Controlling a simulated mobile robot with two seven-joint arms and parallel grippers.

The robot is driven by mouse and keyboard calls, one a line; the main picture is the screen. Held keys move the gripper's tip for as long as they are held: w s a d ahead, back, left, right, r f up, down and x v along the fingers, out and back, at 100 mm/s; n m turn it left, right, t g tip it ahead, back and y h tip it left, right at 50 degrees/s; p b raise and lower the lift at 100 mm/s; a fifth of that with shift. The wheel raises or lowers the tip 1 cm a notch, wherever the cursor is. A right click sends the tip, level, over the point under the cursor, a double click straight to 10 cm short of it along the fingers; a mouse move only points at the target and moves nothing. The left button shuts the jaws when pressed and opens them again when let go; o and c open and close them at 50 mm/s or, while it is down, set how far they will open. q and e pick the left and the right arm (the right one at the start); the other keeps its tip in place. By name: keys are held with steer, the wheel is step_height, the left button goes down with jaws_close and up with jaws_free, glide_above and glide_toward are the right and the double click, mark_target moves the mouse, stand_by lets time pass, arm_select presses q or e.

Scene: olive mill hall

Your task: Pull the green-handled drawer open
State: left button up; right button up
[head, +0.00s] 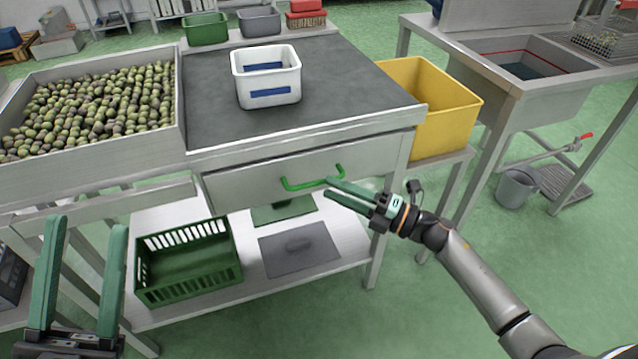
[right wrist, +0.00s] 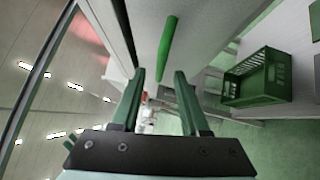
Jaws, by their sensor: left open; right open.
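The drawer (head: 255,174) is a pale grey metal front under the dark-topped table and looks shut. Its green bar handle (head: 300,186) runs across the front. My right gripper (head: 331,188) is open and empty at the handle's right end. In the right wrist view the handle (right wrist: 168,48) lies ahead of the fingertips (right wrist: 160,74), roughly in line with the gap between them and not gripped. Whether a finger touches it I cannot tell. My left gripper (head: 87,225) is open and empty at the lower left, away from the drawer.
A green crate (head: 190,290) stands on the shelf (head: 340,255) below; it also shows in the right wrist view (right wrist: 262,100). A white bin (head: 266,62) sits on the tabletop (head: 340,75). A yellow bin (head: 448,130) is right of the table. Floor in front is clear.

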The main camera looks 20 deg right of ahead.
mark_target(319, 181)
steer(key=shift+x, duration=2.15)
steer(key=shift+c, duration=0.2)
jaws_close()
